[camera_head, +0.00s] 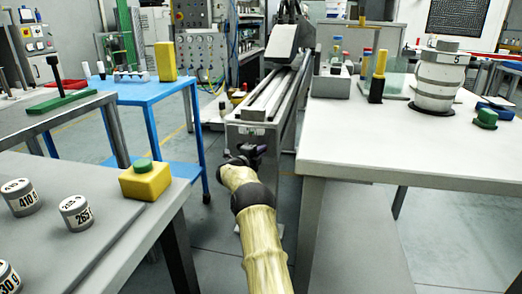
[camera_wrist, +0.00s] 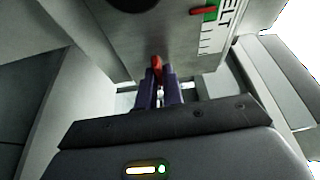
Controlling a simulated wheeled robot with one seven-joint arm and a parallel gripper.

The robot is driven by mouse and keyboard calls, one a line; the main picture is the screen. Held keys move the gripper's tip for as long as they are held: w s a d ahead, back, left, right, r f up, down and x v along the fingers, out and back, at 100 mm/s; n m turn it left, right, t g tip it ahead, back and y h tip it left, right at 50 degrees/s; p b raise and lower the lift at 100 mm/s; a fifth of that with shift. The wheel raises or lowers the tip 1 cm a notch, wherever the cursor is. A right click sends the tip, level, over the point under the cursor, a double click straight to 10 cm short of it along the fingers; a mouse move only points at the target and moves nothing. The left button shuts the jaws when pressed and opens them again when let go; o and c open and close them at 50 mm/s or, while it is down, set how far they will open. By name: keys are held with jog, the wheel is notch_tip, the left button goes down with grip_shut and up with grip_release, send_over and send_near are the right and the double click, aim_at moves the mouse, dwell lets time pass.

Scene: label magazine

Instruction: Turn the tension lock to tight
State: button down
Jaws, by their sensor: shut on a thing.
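My gripper (camera_wrist: 160,92) is shut on a small red piece (camera_wrist: 157,64), whose tip shows between the two dark purple fingers in the wrist view. It looks like the handle of the tension lock, set at the lower edge of a pale grey panel (camera_wrist: 125,40). The rest of the lock is hidden by the fingers, so its angle is hard to tell. In the head view my gripper (camera_head: 252,152) is at the front end of the long grey machine (camera_head: 264,127), low down; the lock does not show there.
The panel bears the letters "ELT", a tick scale (camera_wrist: 206,36), a green band (camera_wrist: 211,13) and a red pointer (camera_wrist: 197,12). A white table (camera_head: 420,145) stands close on the right of my arm. A blue table (camera_head: 150,92) and a grey table (camera_head: 75,240) stand left.

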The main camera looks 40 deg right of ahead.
jog(key=shift+a+f, duration=0.15)
dwell(0.4)
jog(key=c, duration=1.5)
grip_release()
jog(key=shift+w, duration=0.1)
jog(key=shift+c, duration=0.2)
jog(key=shift+m, duration=0.3)
jog(key=p+v, duration=0.5)
jog(key=v, duration=1.2)
jog(key=shift+r, duration=0.3)
jog(key=shift+a, duration=0.15)
